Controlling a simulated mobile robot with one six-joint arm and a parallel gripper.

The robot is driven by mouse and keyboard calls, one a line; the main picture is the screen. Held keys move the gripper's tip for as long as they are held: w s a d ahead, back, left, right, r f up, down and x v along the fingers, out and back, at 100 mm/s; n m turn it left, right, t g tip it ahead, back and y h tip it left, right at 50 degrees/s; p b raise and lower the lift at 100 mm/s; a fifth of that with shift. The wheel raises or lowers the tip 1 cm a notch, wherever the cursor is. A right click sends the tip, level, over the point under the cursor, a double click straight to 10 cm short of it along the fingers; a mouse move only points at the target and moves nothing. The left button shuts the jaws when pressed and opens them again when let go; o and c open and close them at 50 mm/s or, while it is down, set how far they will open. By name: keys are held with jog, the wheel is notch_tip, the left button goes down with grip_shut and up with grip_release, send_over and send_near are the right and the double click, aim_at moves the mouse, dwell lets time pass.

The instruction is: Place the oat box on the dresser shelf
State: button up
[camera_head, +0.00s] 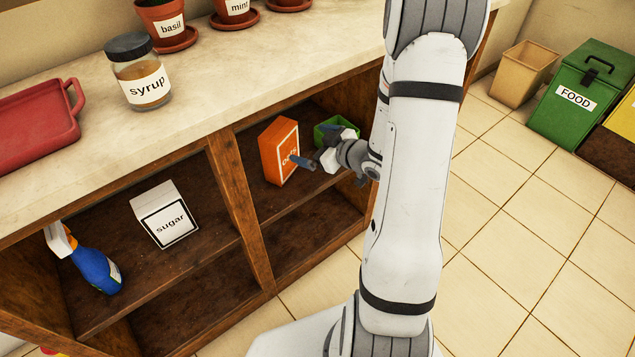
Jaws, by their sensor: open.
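The orange oat box (278,146) stands upright on the upper shelf of the right compartment in the wooden dresser (236,180). Its label is partly covered by one finger of my gripper. My gripper (309,144) is open, just to the right of the box, with its blue-tipped fingers pointing left. One fingertip overlaps the box's right edge in the picture. I cannot tell whether it touches the box. The rest of my arm comes down from the top in front of the dresser.
A green container (333,131) stands behind my gripper. A sugar box (165,215) and a blue spray bottle (92,264) stand in the left compartment. The countertop holds a syrup jar (139,76), a red tray (35,124) and potted herbs. Bins (582,95) stand at right; the floor between is clear.

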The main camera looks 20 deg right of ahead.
jog(key=s+r+m+g+h, duration=0.6)
jog(key=s+r+g+h, duration=0.15)
jog(key=s, duration=0.35)
jog(key=s+a+r+g, duration=0.1)
jog(key=s+a+g, duration=0.1)
jog(key=s, duration=0.4)
jog(key=s+a+r+m+g, duration=0.1)
jog(key=s+a+r, duration=0.1)
jog(key=s+a, duration=0.3)
jog(key=shift+s+a+r+m+g+y, duration=0.15)
jog(key=shift+s+m+g+y, duration=0.25)
jog(key=shift+s, duration=0.25)
jog(key=shift+r, duration=0.1)
